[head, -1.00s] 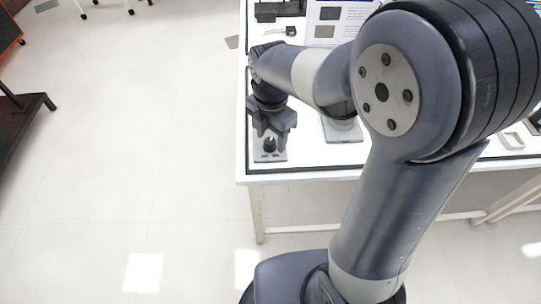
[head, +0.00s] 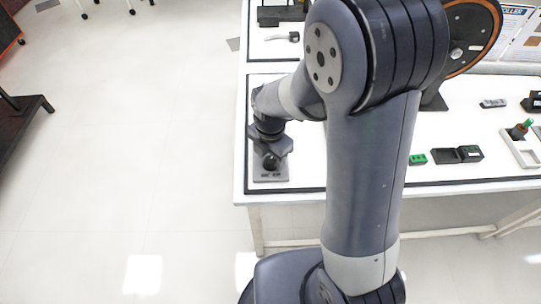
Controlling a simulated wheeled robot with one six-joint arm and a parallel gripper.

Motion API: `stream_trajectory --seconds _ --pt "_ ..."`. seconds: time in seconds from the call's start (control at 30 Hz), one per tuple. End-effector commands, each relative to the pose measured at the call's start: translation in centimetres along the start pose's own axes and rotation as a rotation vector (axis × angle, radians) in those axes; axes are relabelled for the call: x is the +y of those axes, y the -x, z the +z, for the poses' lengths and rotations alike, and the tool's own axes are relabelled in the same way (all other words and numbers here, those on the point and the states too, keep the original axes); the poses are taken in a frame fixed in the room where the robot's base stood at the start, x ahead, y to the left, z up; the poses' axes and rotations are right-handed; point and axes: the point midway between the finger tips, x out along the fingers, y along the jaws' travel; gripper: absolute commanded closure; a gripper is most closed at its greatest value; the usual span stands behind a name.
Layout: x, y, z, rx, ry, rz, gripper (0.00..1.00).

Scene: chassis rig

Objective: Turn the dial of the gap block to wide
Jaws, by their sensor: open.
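A small grey block with a dark round dial (head: 270,163) stands at the front left corner of the white table; I take it to be the gap block (head: 270,178). Small dark marks show along its front edge, too small to read, so I cannot tell the dial's setting. My gripper (head: 271,150) points down just above and behind the dial, with its jaws open and turned at a slant. It hides the back of the block. I cannot tell whether a finger touches the dial.
The white table (head: 310,180) has dark border lines. To the right are a small green block (head: 418,159), a black box (head: 458,154) and a white tray (head: 522,152). A light-coloured handled item (head: 283,37) lies behind. My arm hides the table's middle. Open floor lies left.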

Motion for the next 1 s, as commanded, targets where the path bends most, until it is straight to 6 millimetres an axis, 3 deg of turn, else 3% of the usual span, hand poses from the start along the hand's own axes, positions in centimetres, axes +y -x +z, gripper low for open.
stream_trajectory --seconds 0.07,0.6,1.0 --pt "0.00 0.02 0.00 0.000 0.000 0.000 0.48" --pt "0.00 0.05 0.00 0.000 0.000 0.000 0.93" --pt "0.01 0.04 0.00 0.001 -0.077 0.000 0.93"
